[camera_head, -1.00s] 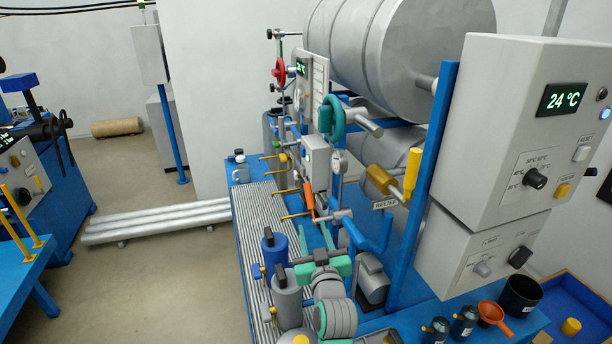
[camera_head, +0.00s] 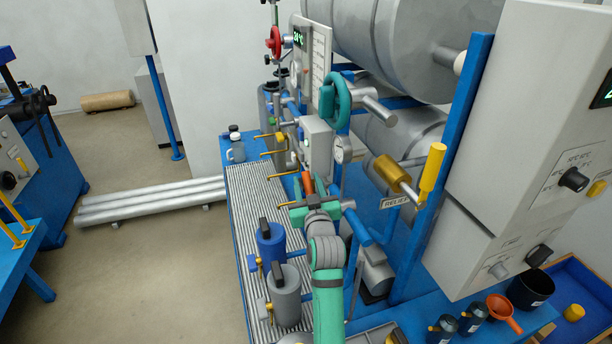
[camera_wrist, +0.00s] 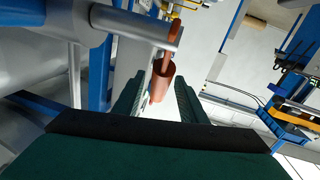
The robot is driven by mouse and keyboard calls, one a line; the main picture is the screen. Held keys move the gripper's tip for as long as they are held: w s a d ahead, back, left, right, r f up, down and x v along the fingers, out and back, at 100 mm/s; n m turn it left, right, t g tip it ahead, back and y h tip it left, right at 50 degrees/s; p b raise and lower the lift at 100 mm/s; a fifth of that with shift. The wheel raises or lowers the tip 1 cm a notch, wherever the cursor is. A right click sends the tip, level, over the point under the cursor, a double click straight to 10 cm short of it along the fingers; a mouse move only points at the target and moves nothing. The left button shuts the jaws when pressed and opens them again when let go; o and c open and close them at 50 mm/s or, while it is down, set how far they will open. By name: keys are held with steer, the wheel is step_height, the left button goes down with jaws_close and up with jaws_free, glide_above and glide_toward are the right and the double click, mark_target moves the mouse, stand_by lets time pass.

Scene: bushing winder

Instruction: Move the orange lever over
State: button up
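The orange lever (camera_head: 307,184) is a short orange handle in the middle of the machine, below a grey box with a gauge beside it. In the wrist view the lever (camera_wrist: 161,82) shows its round orange end, with its stem running up past a grey rod. My gripper (camera_head: 306,190) is at the lever, and its fingers are partly hidden by my own wrist in the head view. In the wrist view my gripper (camera_wrist: 159,86) is open, with a dark ridged finger on each side of the lever's end. A gap shows on the right side; contact on the left is unclear.
A teal handwheel (camera_head: 336,102) and a red one (camera_head: 274,42) are above the lever. A yellow-handled lever (camera_head: 432,172) stands to the right near the RELIEF label. A blue cylinder (camera_head: 270,244) and a grey cylinder (camera_head: 285,300) stand on the ribbed deck at lower left.

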steer(key=shift+w+a, duration=0.15)
steer(key=shift+w, duration=0.8)
steer(key=shift+w+a, duration=0.1)
steer(key=shift+w, duration=0.8)
steer(key=shift+c, duration=0.3)
jaws_close()
